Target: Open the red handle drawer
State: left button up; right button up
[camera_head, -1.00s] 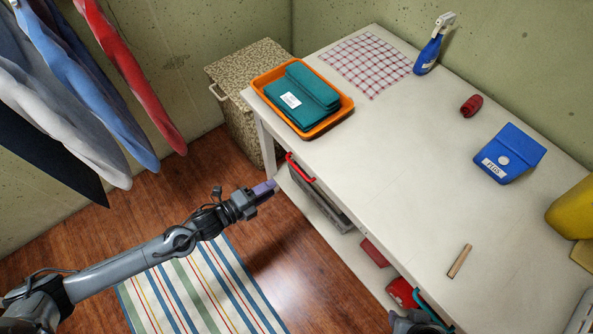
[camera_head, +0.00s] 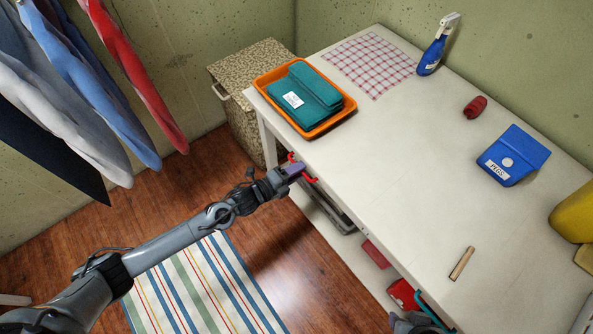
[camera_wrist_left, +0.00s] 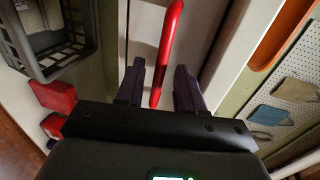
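The red handle (camera_head: 311,180) is on the front of the white table, below its top edge, near the left end. My left gripper (camera_head: 297,170) is at this handle and hides its middle in the head view. In the left wrist view the red handle (camera_wrist_left: 166,50) runs between the two dark fingers (camera_wrist_left: 160,88). The fingers are apart, with a gap on each side of the bar, so the gripper is open around it. How far the drawer stands out cannot be told. Part of my right arm's end (camera_head: 411,322) shows at the bottom edge; its fingers cannot be made out.
A teal handle (camera_head: 433,310) is farther right along the table front. A grey crate (camera_wrist_left: 45,40) and red boxes (camera_wrist_left: 54,95) are on the shelf below. An orange tray (camera_head: 335,122) with teal cloths stands on top. The floor before the table is clear around a striped rug (camera_head: 205,285).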

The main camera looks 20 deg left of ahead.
pick_arm(q)
grip_shut()
dwell(0.3)
dwell(0.3)
